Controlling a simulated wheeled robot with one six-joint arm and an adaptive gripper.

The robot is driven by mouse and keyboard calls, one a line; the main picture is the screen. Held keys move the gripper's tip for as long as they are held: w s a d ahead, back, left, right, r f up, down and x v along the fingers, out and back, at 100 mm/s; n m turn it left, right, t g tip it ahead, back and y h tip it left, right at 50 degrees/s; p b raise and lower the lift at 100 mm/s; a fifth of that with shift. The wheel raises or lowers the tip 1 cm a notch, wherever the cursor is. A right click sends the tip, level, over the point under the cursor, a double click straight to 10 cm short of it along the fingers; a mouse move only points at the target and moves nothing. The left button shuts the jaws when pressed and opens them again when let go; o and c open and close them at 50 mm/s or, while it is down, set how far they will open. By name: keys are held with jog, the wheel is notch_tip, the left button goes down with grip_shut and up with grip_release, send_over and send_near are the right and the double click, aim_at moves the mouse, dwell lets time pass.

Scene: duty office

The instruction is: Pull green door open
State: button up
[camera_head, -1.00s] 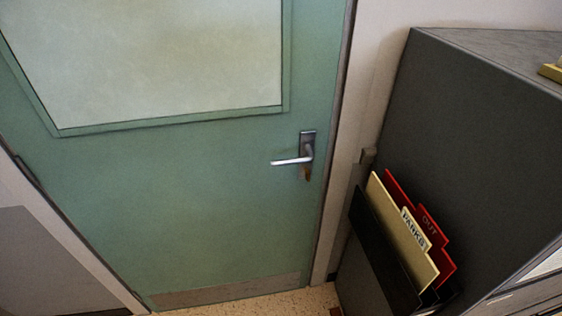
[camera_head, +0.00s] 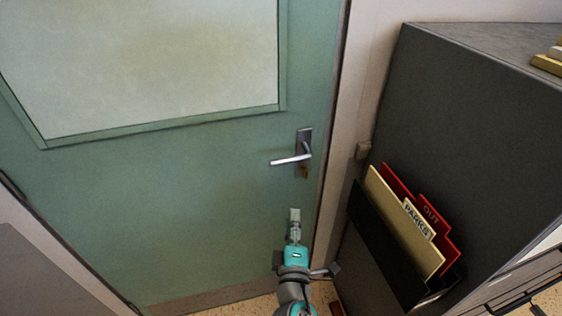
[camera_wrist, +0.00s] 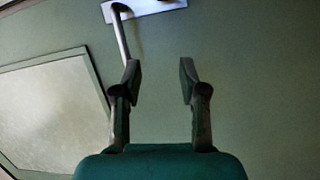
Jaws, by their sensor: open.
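The green door (camera_head: 170,215) is shut in its frame, with a large pale panel (camera_head: 140,65) in its upper part. Its silver lever handle (camera_head: 291,159) sits near the right edge, on a dark upright plate, pointing left. My gripper (camera_head: 295,212) is open and empty, below the handle and apart from it in the head view. In the wrist view my gripper (camera_wrist: 158,75) shows two parted dark fingers. The lever (camera_wrist: 121,38) and its plate (camera_wrist: 145,8) lie beyond them at the top, the lever lined up near the left fingertip; contact cannot be told.
A dark grey cabinet (camera_head: 455,120) stands close on the right, with a file holder (camera_head: 385,250) of tan and red folders on its side. A pale wall strip (camera_head: 362,100) separates door and cabinet. Little speckled floor shows at the bottom.

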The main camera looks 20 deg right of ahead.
aim_at(286, 161)
jog(key=w+a+r+h, duration=0.2)
jog(key=w+r+h, duration=0.15)
jog(key=r, duration=0.25)
jog(key=shift+y, duration=0.45)
jog(key=x, duration=1.1)
jog(key=shift+w+r, duration=0.25)
jog(key=shift+r, duration=0.15)
grip_shut()
